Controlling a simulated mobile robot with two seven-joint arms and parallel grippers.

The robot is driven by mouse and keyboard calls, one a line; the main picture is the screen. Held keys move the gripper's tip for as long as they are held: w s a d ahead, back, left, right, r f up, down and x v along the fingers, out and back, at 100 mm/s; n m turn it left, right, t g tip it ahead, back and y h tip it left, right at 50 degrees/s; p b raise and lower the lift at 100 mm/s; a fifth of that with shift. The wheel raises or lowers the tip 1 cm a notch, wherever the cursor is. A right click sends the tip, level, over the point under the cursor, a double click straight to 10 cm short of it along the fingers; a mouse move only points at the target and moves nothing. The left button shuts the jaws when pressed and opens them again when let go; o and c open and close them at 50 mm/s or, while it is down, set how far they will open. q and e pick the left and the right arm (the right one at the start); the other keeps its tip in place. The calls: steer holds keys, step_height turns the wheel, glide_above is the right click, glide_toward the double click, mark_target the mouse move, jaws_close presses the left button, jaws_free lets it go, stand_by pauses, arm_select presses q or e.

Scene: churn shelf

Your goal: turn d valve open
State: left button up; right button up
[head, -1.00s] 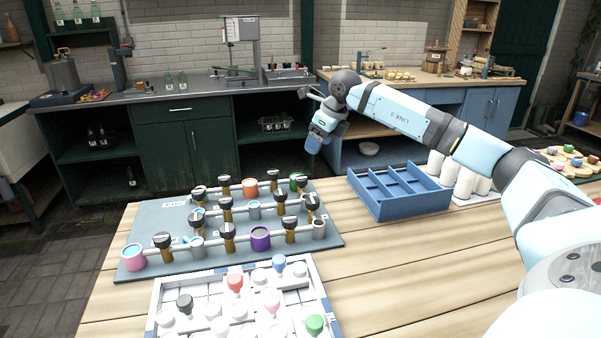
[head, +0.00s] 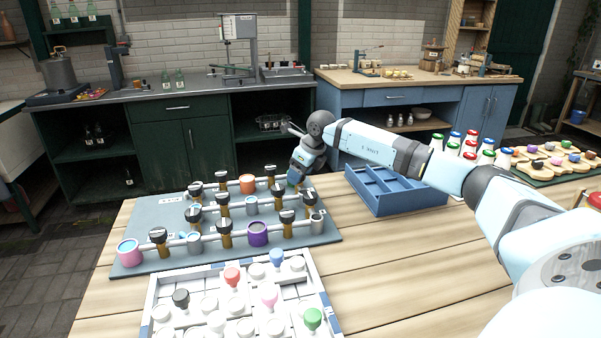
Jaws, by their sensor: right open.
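The valve board (head: 130,232) is a flat grey-blue panel on the table, with pipe rows carrying several black-handled valves and coloured cups. One black-handled valve (head: 309,197) stands at the right end of the middle row, just in front of my right gripper. Another valve (head: 270,172) stands in the back row to its left. Labels are too small to read, so I cannot tell which valve is d. My right gripper (head: 296,181) is open, pointing down at the board's back right corner. Its fingertips are small and partly hidden; I cannot tell if they touch anything. My left gripper is out of view.
A blue divided tray (head: 408,199) stands right of the board. A white rack (head: 215,275) with coloured knobs lies in front. Capped bottles (head: 470,146) and a green board (head: 560,172) of small pieces stand at the back right. The right front table is clear.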

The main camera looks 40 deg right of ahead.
steer(key=c, duration=0.9)
steer(key=shift+n, duration=0.3)
steer(key=n+y+p, duration=0.1)
steer(key=n+p, duration=0.1)
steer(key=n, duration=0.1)
steer(key=shift+w+r+y, duration=0.1)
steer(key=shift+y, duration=0.2)
steer(key=n+g, duration=0.1)
steer(key=n, duration=0.1)
steer(key=n+y, duration=0.1)
steer(key=n, duration=0.2)
steer(key=shift+w+d+g+p, duration=0.1)
steer(key=shift+d+g+p, duration=0.05)
steer(key=shift+g+p, duration=0.2)
steer(key=n+g, duration=0.1)
steer(key=n, duration=0.3)
steer(key=shift+w+g+y, duration=0.1)
steer(key=shift+g+y, duration=0.25)
steer(key=shift+y, duration=0.05)
steer(key=shift+n+g+b, duration=0.75)
steer(key=shift+n+g, duration=0.25)
steer(key=shift+n, duration=1.7)
